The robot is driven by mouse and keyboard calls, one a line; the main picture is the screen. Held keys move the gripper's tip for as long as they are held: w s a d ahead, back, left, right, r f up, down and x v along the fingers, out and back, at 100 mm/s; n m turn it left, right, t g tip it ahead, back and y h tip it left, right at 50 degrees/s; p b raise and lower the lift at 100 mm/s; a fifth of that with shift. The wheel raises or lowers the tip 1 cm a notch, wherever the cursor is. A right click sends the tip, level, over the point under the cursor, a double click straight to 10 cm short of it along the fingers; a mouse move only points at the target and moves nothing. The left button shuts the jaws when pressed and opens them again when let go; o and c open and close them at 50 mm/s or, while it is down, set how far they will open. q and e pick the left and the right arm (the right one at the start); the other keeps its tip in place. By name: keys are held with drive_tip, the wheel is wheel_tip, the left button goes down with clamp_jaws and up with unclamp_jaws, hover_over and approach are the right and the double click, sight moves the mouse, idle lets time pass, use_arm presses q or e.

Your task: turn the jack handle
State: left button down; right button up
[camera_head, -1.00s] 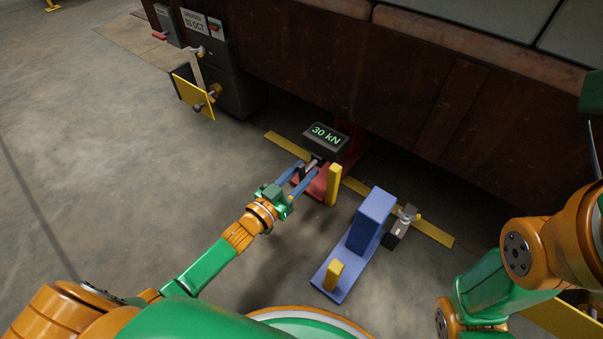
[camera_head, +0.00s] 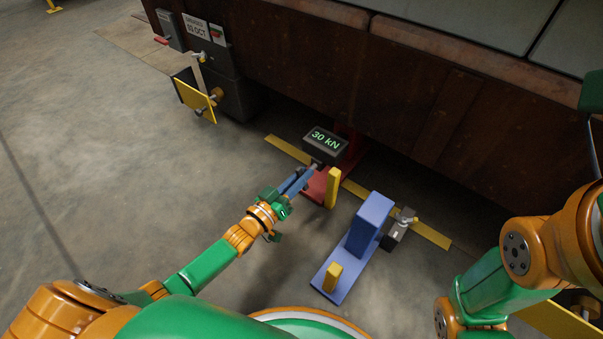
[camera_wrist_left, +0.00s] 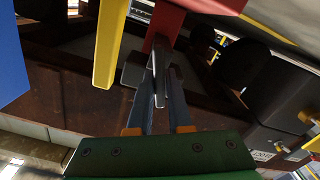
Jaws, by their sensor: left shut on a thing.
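The red jack (camera_head: 317,186) stands on the floor by the dark brown wall, with a yellow post (camera_head: 333,187) at its near side. A dark display reading 30 kN (camera_head: 325,144) sits above it. My left gripper (camera_head: 312,170) reaches in from the left, just below the display. In the left wrist view its fingers (camera_wrist_left: 157,82) are shut on the grey jack handle (camera_wrist_left: 133,76), whose grip end is partly hidden by the fingers. The yellow post (camera_wrist_left: 109,45) and red jack part (camera_wrist_left: 163,25) are close beyond the fingertips. My right arm is at the right; its gripper is out of view.
A blue block on a blue base (camera_head: 367,228) with a yellow stub stands right of the jack, beside a small grey device (camera_head: 398,230). A yellow floor strip (camera_head: 425,231) runs along the wall. A yellow plate (camera_head: 195,99) juts out at upper left. Floor at left is clear.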

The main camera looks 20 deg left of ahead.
use_arm(q)
drive_tip(key=n, duration=0.2)
drive_tip(key=shift+n, duration=0.3)
drive_tip(key=shift+a+f+n, duration=0.1)
drive_tip(key=shift+f+n, duration=0.05)
drive_tip(key=shift+n, duration=1.25)
drive_tip(key=c, duration=0.8)
unclamp_jaws()
drive_tip(key=shift+c, duration=0.2)
